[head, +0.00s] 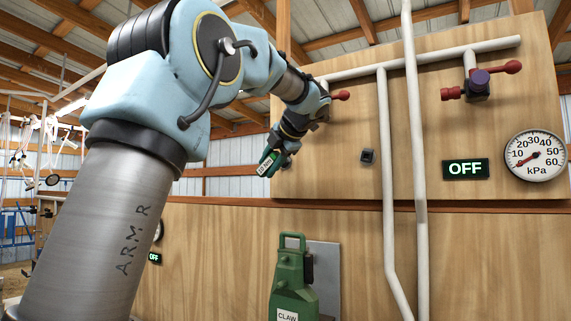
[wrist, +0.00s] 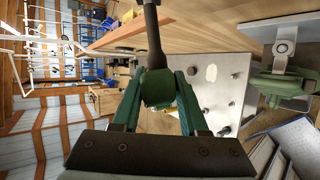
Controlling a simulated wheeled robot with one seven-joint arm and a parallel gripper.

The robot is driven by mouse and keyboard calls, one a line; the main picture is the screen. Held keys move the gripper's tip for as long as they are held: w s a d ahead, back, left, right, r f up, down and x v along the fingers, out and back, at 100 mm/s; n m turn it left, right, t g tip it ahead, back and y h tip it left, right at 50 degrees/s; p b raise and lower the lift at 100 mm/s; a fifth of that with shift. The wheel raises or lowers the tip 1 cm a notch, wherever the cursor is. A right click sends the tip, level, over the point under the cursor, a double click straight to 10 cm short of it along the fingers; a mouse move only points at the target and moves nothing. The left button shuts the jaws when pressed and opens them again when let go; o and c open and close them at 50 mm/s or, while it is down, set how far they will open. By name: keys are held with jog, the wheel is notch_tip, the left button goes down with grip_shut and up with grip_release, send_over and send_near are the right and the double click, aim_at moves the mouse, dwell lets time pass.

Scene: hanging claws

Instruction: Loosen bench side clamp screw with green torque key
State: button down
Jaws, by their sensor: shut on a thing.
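My gripper (head: 276,154) is raised in front of the wooden panel, left of the pipes in the head view. It is shut on the green torque key (wrist: 158,90), whose green handle sits between the two fingers in the wrist view. The key's dark shaft points to the top of that picture, clear of any screw that I can make out. In the head view the key shows as a small green block with a pale label (head: 265,168). I cannot pick out the bench side clamp screw for certain in either view.
A green device marked CLAW (head: 292,290) hangs below on a grey plate (head: 325,265). White pipes (head: 415,150), red-handled valves (head: 478,85), a pressure gauge (head: 535,155) and an OFF sign (head: 465,168) are on the panel (head: 330,180). A wooden bench top (wrist: 200,28) crosses the wrist view.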

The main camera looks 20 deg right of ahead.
jog(key=shift+w+a+r+t, duration=0.2)
jog(key=shift+a+r, duration=0.05)
jog(key=shift+r, duration=0.4)
jog(key=shift+w+a+r+t, duration=0.2)
jog(key=shift+a+r, duration=0.05)
jog(key=shift+r, duration=0.35)
jog(key=shift+s+a+f+b, duration=0.1)
jog(key=shift+a+f+b, duration=0.15)
jog(key=shift+b, duration=0.25)
jog(key=shift+s+a+f+b, duration=0.2)
jog(key=shift+s+a+b, duration=0.2)
jog(key=shift+s+a, duration=0.4)
jog(key=shift+s+f, duration=0.1)
jog(key=shift+s, duration=0.1)
jog(key=s+a+b, duration=0.1)
jog(key=s+a, duration=0.1)
jog(key=shift+s+a, duration=0.3)
